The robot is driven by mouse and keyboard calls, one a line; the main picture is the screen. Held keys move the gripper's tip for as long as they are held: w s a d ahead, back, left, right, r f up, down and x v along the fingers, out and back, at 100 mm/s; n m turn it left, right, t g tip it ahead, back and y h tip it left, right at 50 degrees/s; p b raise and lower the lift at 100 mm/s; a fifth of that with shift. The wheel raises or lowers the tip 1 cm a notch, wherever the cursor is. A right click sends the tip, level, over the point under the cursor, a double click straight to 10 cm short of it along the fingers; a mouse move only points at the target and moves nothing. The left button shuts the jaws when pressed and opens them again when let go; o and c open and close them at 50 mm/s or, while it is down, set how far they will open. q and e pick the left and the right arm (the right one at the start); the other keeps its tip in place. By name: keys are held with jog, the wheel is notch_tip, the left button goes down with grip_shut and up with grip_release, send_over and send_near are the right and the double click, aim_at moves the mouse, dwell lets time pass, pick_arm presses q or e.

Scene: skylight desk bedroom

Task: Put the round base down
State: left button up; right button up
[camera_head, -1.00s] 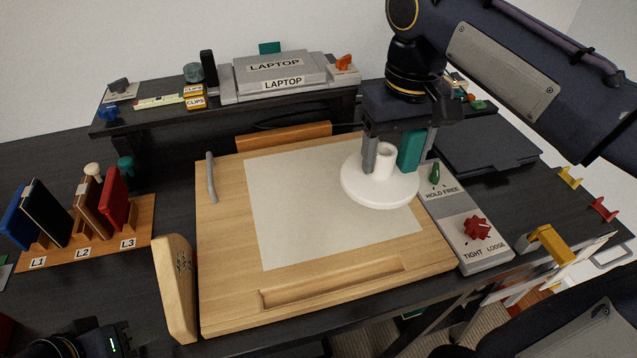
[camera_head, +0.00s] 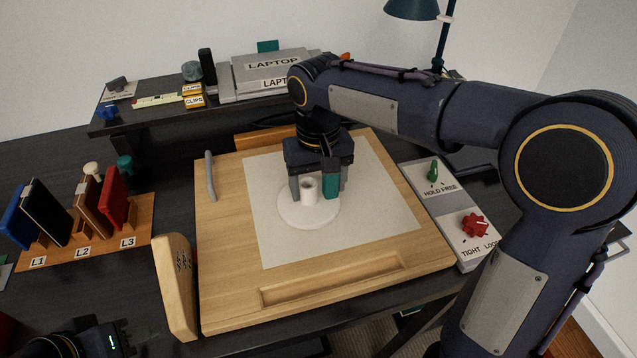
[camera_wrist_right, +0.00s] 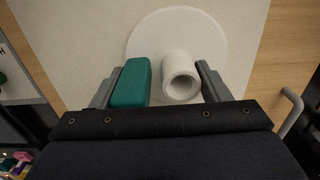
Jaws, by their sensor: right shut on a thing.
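The white round base (camera_head: 292,216), a flat disc with a short hollow post, is over the white sheet (camera_head: 265,240) on the wooden board (camera_head: 225,270). It looks level and at or very near the sheet; I cannot tell if it touches. My right gripper (camera_head: 313,190) is above it, shut on the post. The wrist view shows the disc (camera_wrist_right: 215,35) and the post (camera_wrist_right: 180,76) between the fingers (camera_wrist_right: 160,85), with a teal block (camera_wrist_right: 132,83) between one finger and the post. Part of my left gripper (camera_head: 98,340) shows at the lower left; its fingers are hidden.
A panel with green and red knobs (camera_head: 450,215) stands right of the board. A wooden upright piece (camera_head: 175,285) and a folder rack (camera_head: 140,215) are on the left. A shelf with a laptop (camera_head: 275,70) is behind. The sheet's front and right are clear.

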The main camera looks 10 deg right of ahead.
jog(key=shift+f, duration=0.15)
pick_arm(q)
jog(key=shift+f, duration=0.15)
pick_arm(e)
jog(key=shift+f, duration=0.15)
jog(key=o, duration=1.2)
jog(key=shift+c, duration=0.2)
pick_arm(q)
jog(key=shift+r, duration=0.2)
pick_arm(e)
jog(key=shift+r, duration=0.25)
pick_arm(q)
jog(key=shift+r+p, duration=0.6)
jog(key=shift+p, duration=0.05)
pick_arm(e)
notch_tip(320, 180, up, 12)
pick_arm(q)
jog(key=shift+s, duration=0.1)
